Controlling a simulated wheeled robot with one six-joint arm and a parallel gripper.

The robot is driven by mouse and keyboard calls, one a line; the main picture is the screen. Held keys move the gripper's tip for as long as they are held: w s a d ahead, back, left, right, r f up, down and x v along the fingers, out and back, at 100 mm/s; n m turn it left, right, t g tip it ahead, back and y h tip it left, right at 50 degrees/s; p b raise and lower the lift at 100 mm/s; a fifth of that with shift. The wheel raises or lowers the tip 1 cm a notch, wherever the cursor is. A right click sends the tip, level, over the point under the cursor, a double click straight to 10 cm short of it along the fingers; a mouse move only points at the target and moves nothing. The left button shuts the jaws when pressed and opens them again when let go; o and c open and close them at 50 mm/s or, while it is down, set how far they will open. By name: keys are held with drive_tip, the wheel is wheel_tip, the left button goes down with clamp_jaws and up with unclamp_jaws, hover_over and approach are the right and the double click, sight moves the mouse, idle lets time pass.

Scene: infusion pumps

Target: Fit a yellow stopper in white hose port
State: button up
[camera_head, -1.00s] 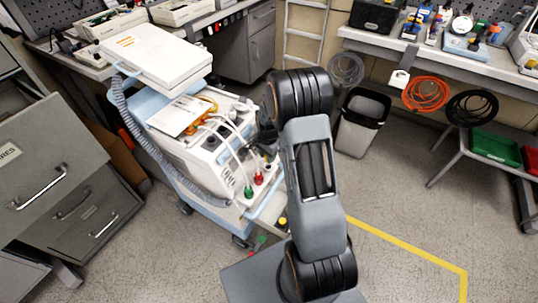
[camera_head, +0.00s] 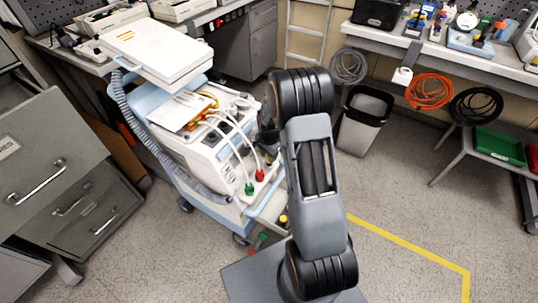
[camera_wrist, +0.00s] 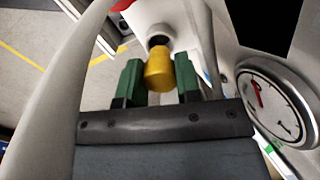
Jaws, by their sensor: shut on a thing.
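In the wrist view a yellow stopper (camera_wrist: 158,72) sits between the two green fingertips of my gripper (camera_wrist: 159,85), which is shut on it. Just past the stopper is a dark round port (camera_wrist: 158,41) in a white surface. The stopper's far end overlaps the port's lower edge in the picture; I cannot tell whether it is inside or just in front. In the head view my arm hides my gripper, the held stopper and this port. The white pump machine (camera_head: 213,158) stands on its cart left of my arm.
A round dial gauge (camera_wrist: 270,104) is close to the right of my gripper. A pale hose (camera_wrist: 92,60) curves past on the left. In the head view, a green plug (camera_head: 249,188) and a red plug (camera_head: 260,175) sit on the machine's front. Floor is free on the right.

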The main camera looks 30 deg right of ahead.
drive_tip(key=shift+f+b, duration=1)
drive_tip(key=shift+f, duration=0.5)
drive_tip(key=shift+s+f, duration=0.2)
drive_tip(key=shift+f, duration=0.15)
drive_tip(key=o, duration=1.1)
drive_tip(key=shift+f, duration=0.1)
drive_tip(key=shift+d, duration=0.1)
